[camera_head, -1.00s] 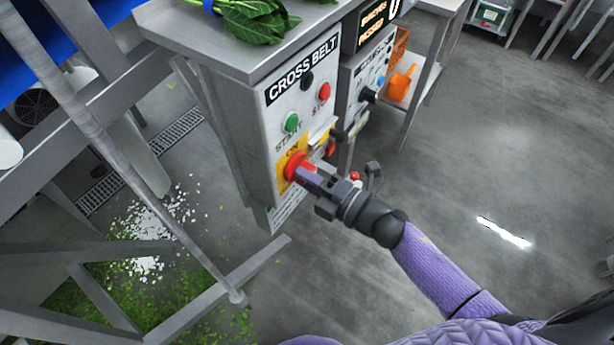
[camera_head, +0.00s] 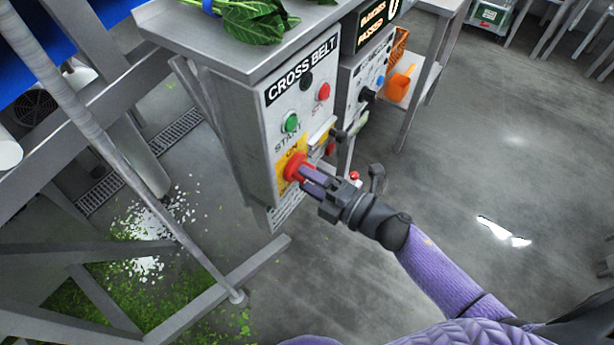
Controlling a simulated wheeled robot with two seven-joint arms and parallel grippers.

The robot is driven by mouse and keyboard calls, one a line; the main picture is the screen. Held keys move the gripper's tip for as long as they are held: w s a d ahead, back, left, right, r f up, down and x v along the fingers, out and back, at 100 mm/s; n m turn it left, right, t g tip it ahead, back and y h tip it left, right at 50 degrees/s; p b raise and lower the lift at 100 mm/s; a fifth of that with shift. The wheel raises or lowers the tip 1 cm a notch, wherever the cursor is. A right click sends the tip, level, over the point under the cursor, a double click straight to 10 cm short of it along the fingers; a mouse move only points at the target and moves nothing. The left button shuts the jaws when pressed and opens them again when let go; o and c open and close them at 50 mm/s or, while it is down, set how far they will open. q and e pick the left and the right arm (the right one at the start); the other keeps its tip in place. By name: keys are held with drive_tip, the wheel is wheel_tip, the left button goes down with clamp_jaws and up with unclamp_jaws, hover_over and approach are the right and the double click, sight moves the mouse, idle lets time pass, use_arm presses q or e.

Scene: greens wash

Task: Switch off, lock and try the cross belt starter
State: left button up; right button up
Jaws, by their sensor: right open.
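The cross belt starter (camera_head: 263,128) is a grey box under a metal shelf, labelled CROSS BELT. It has a green start button (camera_head: 290,122) and a red stop button (camera_head: 323,92). Below them a red rotary switch (camera_head: 292,166) sits on a yellow plate (camera_head: 281,179) with ON printed above it. My right gripper (camera_head: 308,178) is open, its fingers at the red switch and partly covering it. I cannot tell whether they touch it. The switch handle's exact angle is hidden. I cannot make out a padlock. My left gripper is not in view.
A second grey control box (camera_head: 352,83) stands just to the right, under a lit display (camera_head: 374,25). An orange scoop (camera_head: 400,84) lies on a shelf behind it. Leafy greens (camera_head: 255,20) lie on the top.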

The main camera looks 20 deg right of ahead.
drive_tip(key=p+v, duration=0.1)
drive_tip(key=v, duration=0.8)
drive_tip(key=shift+d, duration=0.1)
